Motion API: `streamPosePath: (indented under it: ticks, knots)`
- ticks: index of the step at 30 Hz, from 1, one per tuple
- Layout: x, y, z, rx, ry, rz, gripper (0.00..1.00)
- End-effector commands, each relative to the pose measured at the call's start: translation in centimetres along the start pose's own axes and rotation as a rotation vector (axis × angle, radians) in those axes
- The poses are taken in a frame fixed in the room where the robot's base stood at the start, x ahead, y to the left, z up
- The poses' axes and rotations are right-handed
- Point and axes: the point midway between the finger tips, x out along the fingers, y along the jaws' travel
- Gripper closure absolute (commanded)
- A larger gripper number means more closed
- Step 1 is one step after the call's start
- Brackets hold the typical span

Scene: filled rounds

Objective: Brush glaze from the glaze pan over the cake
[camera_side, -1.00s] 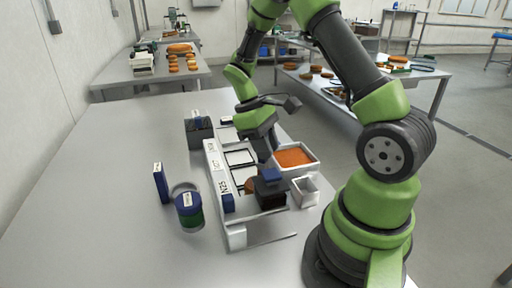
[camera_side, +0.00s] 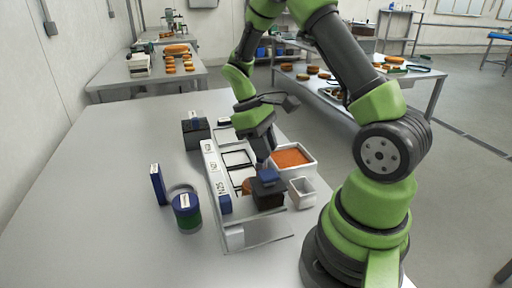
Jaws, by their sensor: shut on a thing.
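The glaze pan (camera_side: 306,165) is a white square pan filled with orange-brown glaze, right of the row of trays. The cake (camera_side: 246,185) is a small orange-brown round in the near part of the row, partly hidden behind a dark block. My gripper (camera_side: 266,155) points down between the pan and the trays, above and behind the dark block. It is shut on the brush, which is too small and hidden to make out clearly. I cannot tell whether the brush touches anything.
A dark block with a blue top (camera_side: 268,194) and a small white cup (camera_side: 301,191) stand near the cake. A labelled white rail (camera_side: 211,170) edges the trays. A green-and-blue jar (camera_side: 187,211) and a blue box (camera_side: 158,185) stand left. The table's left side is clear.

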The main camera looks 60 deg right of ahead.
Motion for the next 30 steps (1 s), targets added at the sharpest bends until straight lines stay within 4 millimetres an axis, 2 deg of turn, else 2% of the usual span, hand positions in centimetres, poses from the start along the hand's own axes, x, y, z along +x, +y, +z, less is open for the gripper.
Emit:
streamPosePath:
  ticks: [2,18,24,30]
  knots:
    - [-1.8,0.0,0.6,0.001,0.011,0.003,1.00]
    - [-6.1,-0.1,2.4,0.000,0.006,0.002,1.00]
    - [-7.1,-0.1,2.9,0.000,0.004,0.001,1.00]
    - [-7.3,-0.1,2.9,-0.001,0.003,0.000,1.00]
